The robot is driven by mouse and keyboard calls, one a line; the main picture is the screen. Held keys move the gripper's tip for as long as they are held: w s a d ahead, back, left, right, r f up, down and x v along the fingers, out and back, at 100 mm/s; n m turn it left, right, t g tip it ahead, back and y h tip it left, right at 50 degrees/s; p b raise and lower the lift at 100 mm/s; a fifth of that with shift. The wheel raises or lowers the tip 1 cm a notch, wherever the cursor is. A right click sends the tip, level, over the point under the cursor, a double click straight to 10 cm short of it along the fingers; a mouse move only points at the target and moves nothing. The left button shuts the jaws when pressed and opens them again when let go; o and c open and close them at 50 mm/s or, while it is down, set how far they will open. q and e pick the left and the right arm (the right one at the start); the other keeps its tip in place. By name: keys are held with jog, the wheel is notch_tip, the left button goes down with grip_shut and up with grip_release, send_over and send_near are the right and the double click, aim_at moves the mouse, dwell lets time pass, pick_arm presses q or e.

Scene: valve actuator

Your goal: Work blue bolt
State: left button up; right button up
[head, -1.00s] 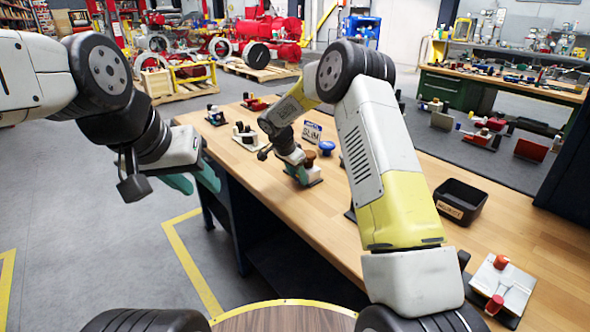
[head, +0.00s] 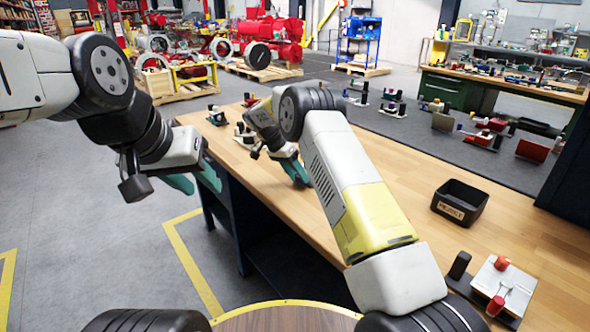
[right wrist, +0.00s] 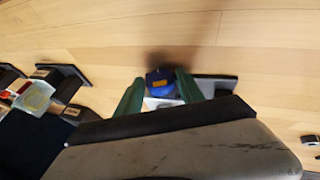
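The blue bolt (right wrist: 160,82) shows in the right wrist view, between the green fingers of my right gripper (right wrist: 160,90). The fingers stand apart on either side of it, and firm contact cannot be made out. A white and dark fixture (right wrist: 215,84) lies just beyond the fingers. In the head view my right gripper (head: 295,172) is low over the workbench, and my forearm hides the bolt. My left gripper (head: 195,181) is open and empty, off the bench's left edge above the floor.
The wooden workbench (head: 420,165) carries a black labelled bin (head: 461,203) and a white plate with red parts (head: 503,287) at the right. Small fixtures (head: 245,134) stand at its far left end. Bench space around the bin is clear.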

jog(key=shift+o, duration=1.2)
jog(key=v, duration=0.7)
jog(key=shift+a+r, duration=0.2)
jog(key=shift+r, duration=0.15)
